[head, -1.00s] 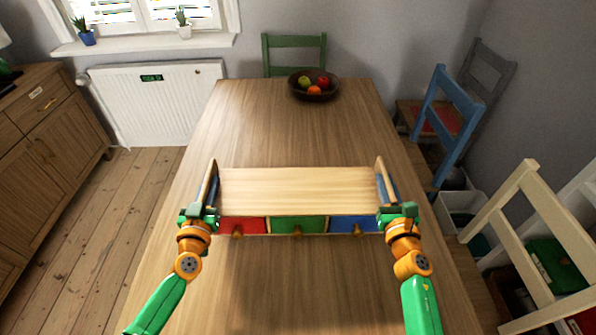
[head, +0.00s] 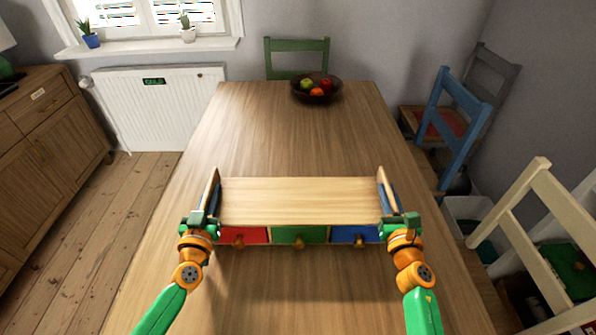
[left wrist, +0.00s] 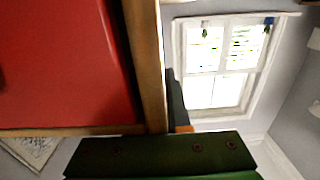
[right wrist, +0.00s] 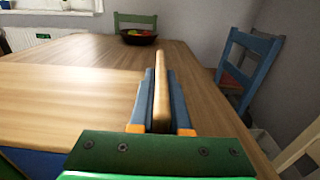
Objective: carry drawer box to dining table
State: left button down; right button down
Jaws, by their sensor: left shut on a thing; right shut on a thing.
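The drawer box (head: 300,200) is a light wooden box with a flat top, raised side panels and red, green and blue drawer fronts with round knobs. It appears level, over the near half of the dining table (head: 290,130); whether it touches the tabletop I cannot tell. My left gripper (head: 203,215) is shut on its left side panel. My right gripper (head: 397,218) is shut on its right side panel, which shows between the fingers in the right wrist view (right wrist: 161,95). The left wrist view shows the red drawer front (left wrist: 65,60) close up.
A dark fruit bowl (head: 316,88) stands at the table's far end. A green chair (head: 297,57) is behind it; a blue chair (head: 455,125) and a cream chair (head: 540,230) stand along the right. The tabletop between box and bowl is clear.

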pick_arm(q)
jog(key=c, duration=1)
grip_release()
jog(key=shift+a+p, duration=0.1)
jog(key=shift+p, duration=0.3)
pick_arm(e)
jog(key=c, duration=1)
grip_release()
pick_arm(q)
jog(key=shift+o, duration=0.6)
jog(key=shift+s+r, duration=0.1)
pick_arm(e)
jog(key=shift+o, duration=0.6)
jog(key=shift+s+r, duration=0.1)
jog(key=shift+s, duration=0.35)
pick_arm(q)
jog(key=s, duration=1.2)
pick_arm(e)
jog(key=s, duration=1.1)
jog(key=shift+s, duration=0.2)
pick_arm(q)
jog(key=shift+s, duration=0.1)
pick_arm(e)
jog(key=shift+d, duration=0.1)
